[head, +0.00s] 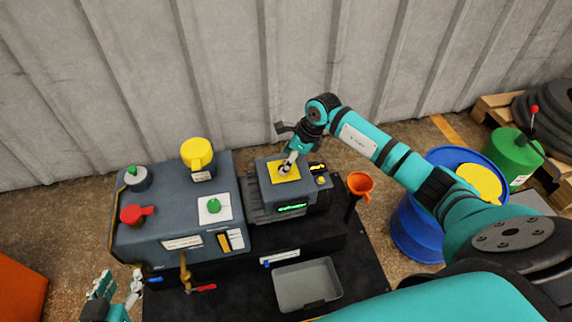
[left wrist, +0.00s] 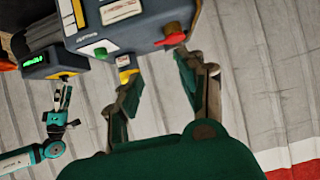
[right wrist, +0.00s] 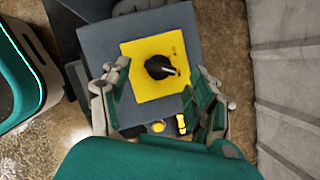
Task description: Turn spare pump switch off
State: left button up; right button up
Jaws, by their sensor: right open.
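A black rotary knob (right wrist: 160,67) with a light pointer mark sits on a square yellow plate (right wrist: 142,88) on top of a grey unit. The yellow plate also shows in the head view (head: 283,178). My right gripper (head: 289,163) is over this plate and partly hides the knob there. In the right wrist view my right gripper (right wrist: 160,88) is open, its fingers on either side of the knob with visible gaps. Any label naming the switch is too small to read. My left gripper (head: 118,286) is open and empty at the lower left, beside the larger grey machine.
The larger machine (head: 165,222) carries a red handle (head: 137,213), a yellow cap (head: 197,153) and a green button (head: 213,205). An orange funnel (head: 360,184) and blue drum (head: 412,232) stand right. A grey tray (head: 306,284) lies in front. A corrugated wall (head: 230,70) closes the back.

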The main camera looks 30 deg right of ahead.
pick_arm(q)
jog(key=shift+w+d+r+t+h, duration=0.2)
jog(key=shift+w+r+t, duration=0.2)
jog(key=shift+r, duration=0.15)
jog(key=shift+w+d+r+t+h, duration=0.15)
jog(key=shift+w+r+t, duration=0.15)
jog(key=shift+r+t, duration=0.15)
pick_arm(e)
jog(key=shift+x, duration=0.95)
jog(key=c, duration=1.2)
